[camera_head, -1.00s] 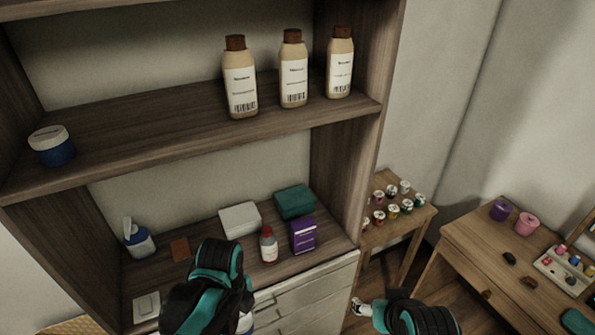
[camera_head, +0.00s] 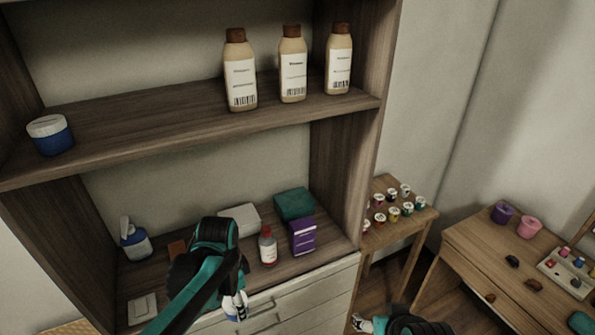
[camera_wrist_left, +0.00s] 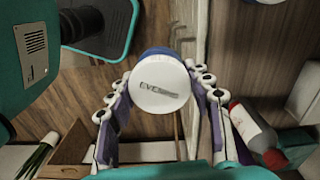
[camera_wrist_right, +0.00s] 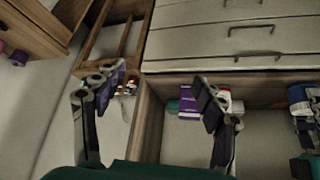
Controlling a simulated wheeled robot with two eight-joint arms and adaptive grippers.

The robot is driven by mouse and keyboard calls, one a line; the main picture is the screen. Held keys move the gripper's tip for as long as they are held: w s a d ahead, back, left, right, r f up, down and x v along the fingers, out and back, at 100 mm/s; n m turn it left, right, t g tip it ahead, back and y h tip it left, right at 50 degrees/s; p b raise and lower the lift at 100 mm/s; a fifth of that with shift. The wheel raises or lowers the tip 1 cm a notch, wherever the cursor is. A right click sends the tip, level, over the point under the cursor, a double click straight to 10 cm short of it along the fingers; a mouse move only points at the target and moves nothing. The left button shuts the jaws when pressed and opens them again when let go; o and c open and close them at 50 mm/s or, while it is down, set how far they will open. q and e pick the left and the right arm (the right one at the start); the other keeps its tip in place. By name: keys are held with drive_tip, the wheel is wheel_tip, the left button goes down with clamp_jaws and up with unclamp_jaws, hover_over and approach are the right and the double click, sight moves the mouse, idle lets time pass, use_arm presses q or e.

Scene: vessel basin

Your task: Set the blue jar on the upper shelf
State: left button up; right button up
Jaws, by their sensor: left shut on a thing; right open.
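A blue jar with a white lid (camera_wrist_left: 160,85) is between the fingers of my left gripper (camera_wrist_left: 163,92), which is shut on it. In the head view my left gripper (camera_head: 236,303) is in front of the lower shelf and drawers, below the upper shelf (camera_head: 165,122); the arm mostly hides the jar there. A similar blue jar with a white lid (camera_head: 51,136) stands upright at the left end of the upper shelf. My right gripper (camera_wrist_right: 163,92) is open and empty. Only part of it (camera_head: 362,323) shows at the head view's bottom edge.
Several tan bottles (camera_head: 292,65) stand on the upper shelf's right half. Its middle-left is bare. The lower shelf holds a pump bottle (camera_head: 134,240), a red-capped bottle (camera_head: 267,247), a purple box (camera_head: 302,238), a teal box (camera_head: 294,204) and a white box (camera_head: 240,218).

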use_arm(q)
drive_tip(key=w+a+f+n+b, duration=0.2)
drive_tip(key=w+n, duration=0.5)
drive_tip(key=n, duration=0.4)
drive_tip(key=shift+a+f+b, duration=0.35)
drive_tip(key=shift+f+b, duration=0.25)
drive_tip(key=shift+f, duration=0.35)
